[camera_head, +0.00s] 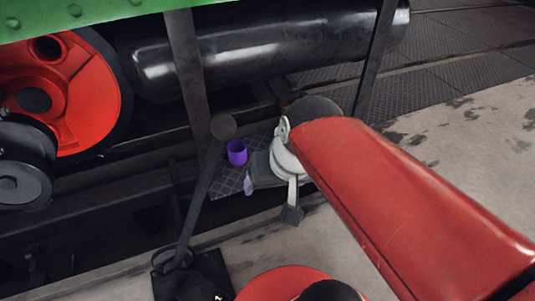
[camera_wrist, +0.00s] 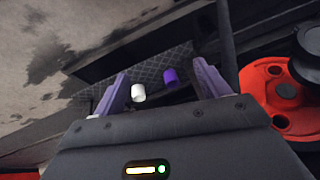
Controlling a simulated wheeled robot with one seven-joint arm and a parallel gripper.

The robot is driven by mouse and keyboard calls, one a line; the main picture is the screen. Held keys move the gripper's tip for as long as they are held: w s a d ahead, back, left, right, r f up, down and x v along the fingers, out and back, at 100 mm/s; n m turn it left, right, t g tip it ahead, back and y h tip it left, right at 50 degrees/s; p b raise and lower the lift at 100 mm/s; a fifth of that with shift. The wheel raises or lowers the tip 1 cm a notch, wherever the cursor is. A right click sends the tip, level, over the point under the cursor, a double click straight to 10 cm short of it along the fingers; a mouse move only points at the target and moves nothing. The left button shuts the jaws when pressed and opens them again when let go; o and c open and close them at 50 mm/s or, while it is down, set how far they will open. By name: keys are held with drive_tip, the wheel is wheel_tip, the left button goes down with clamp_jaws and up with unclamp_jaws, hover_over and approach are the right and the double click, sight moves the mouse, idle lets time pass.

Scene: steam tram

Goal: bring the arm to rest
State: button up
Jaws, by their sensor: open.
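My red arm (camera_head: 410,205) reaches in from the lower right of the head view. It ends in my gripper (camera_head: 258,172), which is over or beside a dark tread-plate step (camera_head: 213,182). The gripper is partly hidden by the wrist in that view. In the wrist view the two purple fingers of my gripper (camera_wrist: 160,72) stand wide apart, with nothing held between them. A purple cup (camera_head: 237,152) is on the step just left of the gripper; it also shows in the wrist view (camera_wrist: 171,77). A white cylindrical thing (camera_wrist: 138,92) is near it.
A black horizontal cylinder (camera_head: 260,55) lies behind the step. Dark upright bars (camera_head: 187,70) stand close to the arm. A red wheel (camera_head: 75,95) is at the left. Bare stained pavement (camera_head: 460,150) lies open at the right.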

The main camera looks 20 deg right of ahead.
drive_tip(key=shift+s+d+r+n+t+h, duration=0.25)
drive_tip(key=shift+s+r+n+t, duration=0.1)
drive_tip(key=shift+r+n+t, duration=0.1)
drive_tip(key=shift+s+d+r+n+t+h, duration=0.15)
drive_tip(key=shift+s+r+n+t+h, duration=0.15)
drive_tip(key=shift+r+n+t, duration=0.1)
